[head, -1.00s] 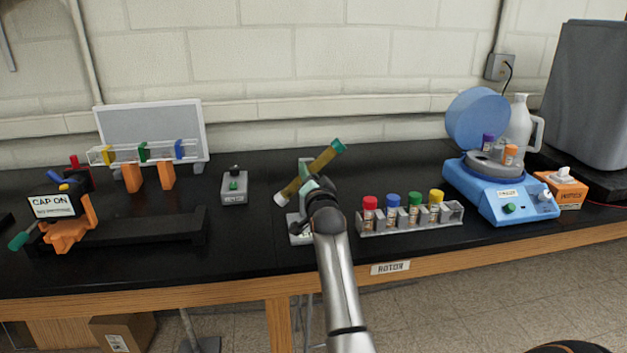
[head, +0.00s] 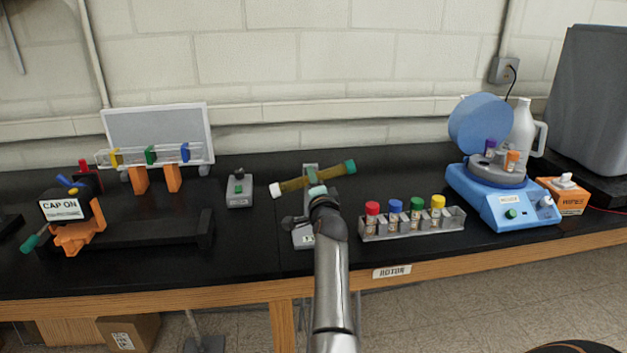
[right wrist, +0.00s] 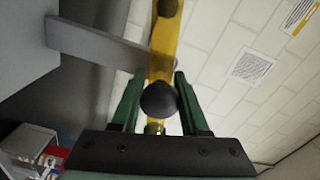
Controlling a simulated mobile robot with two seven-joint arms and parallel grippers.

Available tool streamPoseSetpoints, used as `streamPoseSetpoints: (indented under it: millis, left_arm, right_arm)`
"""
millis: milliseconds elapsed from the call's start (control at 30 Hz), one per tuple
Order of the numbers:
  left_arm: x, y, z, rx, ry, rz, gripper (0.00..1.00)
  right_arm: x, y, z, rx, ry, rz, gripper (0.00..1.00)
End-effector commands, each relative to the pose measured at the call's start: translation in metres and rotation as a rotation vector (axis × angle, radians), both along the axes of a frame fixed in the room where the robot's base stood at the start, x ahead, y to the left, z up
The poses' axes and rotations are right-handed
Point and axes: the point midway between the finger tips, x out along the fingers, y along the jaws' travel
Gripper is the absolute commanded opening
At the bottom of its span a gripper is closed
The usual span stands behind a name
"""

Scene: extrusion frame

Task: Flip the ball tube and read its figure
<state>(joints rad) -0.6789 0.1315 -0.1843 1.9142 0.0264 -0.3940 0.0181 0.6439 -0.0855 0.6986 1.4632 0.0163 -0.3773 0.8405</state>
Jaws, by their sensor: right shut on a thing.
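The ball tube (head: 293,184) is a yellow-amber tube with a green cap at its right end and a white cap at its left end. It lies tilted, close to level, with the green end a little higher. My right gripper (head: 317,191) is at the tube's middle, in front of a grey upright stand (head: 303,236). In the right wrist view the gripper's green fingers (right wrist: 156,100) are shut on the yellow tube (right wrist: 163,48), and a dark round ball or knob shows in front of it. A figure on the stand's base is too small to read. My left gripper is not in view.
A rack (head: 414,224) with several coloured-capped vials stands right of the stand. A blue centrifuge (head: 502,201) with open lid is farther right. A small grey box (head: 239,191) with a green button is at left. An orange clamp device (head: 77,236) stands far left.

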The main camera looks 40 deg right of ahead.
Motion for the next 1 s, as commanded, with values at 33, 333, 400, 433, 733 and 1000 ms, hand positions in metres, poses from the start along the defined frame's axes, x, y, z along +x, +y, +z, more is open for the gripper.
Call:
streamPoseSetpoints:
  millis: [33, 333, 400, 433, 733, 1000]
  left_arm:
    - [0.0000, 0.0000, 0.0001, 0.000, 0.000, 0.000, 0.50]
    - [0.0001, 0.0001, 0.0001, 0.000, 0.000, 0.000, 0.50]
    - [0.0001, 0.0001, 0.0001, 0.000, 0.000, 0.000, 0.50]
    - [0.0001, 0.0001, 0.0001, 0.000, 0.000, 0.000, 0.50]
    - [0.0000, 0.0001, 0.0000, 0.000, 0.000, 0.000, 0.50]
    - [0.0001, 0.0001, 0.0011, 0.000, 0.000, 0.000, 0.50]
  right_arm:
    - [-0.0001, -0.0007, 0.0027, -0.001, -0.006, -0.002, 0.00]
    - [-0.0001, -0.0007, 0.0029, -0.002, -0.005, -0.002, 0.49]
    - [-0.0001, -0.0007, 0.0026, -0.003, -0.005, -0.002, 0.57]
    - [-0.0001, -0.0007, 0.0023, -0.002, -0.004, -0.002, 0.60]
    - [0.0000, -0.0002, 0.0008, -0.001, -0.001, -0.001, 0.73]
    - [0.0004, 0.0004, 0.0006, -0.001, -0.001, 0.000, 0.73]
